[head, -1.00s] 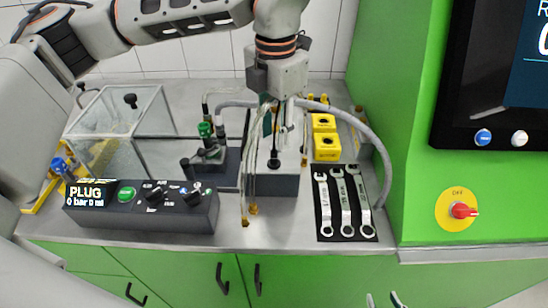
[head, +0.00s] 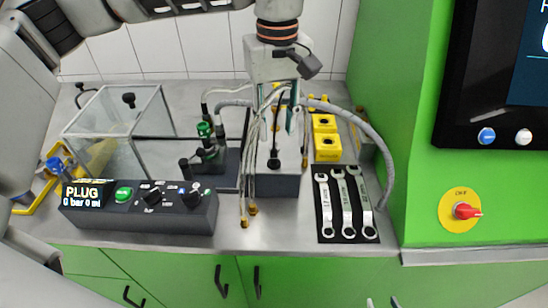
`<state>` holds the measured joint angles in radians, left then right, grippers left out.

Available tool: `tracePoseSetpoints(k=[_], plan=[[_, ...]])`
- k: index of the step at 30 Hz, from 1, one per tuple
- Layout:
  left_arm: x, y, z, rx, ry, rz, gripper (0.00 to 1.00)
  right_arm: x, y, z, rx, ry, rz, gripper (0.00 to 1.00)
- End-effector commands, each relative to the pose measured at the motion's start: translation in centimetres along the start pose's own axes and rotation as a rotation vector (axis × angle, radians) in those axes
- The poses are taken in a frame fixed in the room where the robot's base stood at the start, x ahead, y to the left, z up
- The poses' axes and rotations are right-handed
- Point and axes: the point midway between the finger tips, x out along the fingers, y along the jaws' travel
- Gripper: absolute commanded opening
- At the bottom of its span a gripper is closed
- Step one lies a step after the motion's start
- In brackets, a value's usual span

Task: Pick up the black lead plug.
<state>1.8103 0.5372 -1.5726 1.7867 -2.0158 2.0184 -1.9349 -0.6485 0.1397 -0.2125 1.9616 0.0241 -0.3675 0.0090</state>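The black lead plug (head: 274,161) is a small dark piece on the front of the grey-white block (head: 278,186) in the middle of the bench. A thin black lead runs up from it. My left gripper (head: 279,128) points down above and behind the plug. Its two fingers look apart, with the lead and pale cables between or in front of them. I see no contact with the plug, though the cables partly hide the fingertips. Only the fingertips of my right gripper (head: 383,303) show at the bottom edge, apart and empty, in front of the bench.
Three wrenches (head: 347,205) lie on a black mat right of the block. Yellow blocks (head: 326,147) and a curved grey hose (head: 377,143) are behind them. A control box (head: 140,207), a clear tank (head: 118,115) and a green-topped fitting (head: 205,131) stand left.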

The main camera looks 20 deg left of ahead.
Motion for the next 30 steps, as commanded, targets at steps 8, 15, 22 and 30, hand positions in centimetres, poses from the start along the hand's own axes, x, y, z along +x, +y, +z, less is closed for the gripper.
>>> tracePoseSetpoints(k=[8,15,22,30], plan=[[-0.2,0.1,-0.1,0.309,0.000,0.001,0.31,0.1,0.0,0.2,0.000,-0.001,0.000,0.36],[1.4,0.0,0.0,0.344,-0.003,-0.001,0.31,0.1,0.0,0.2,0.000,-0.001,0.000,0.36],[3.6,-0.3,0.2,0.344,-0.004,0.000,0.31,0.0,0.0,0.0,0.000,0.000,0.000,0.36],[7.0,-0.6,0.3,0.341,-0.002,0.001,0.31,-0.2,0.1,-0.3,0.000,0.000,0.000,0.36]])
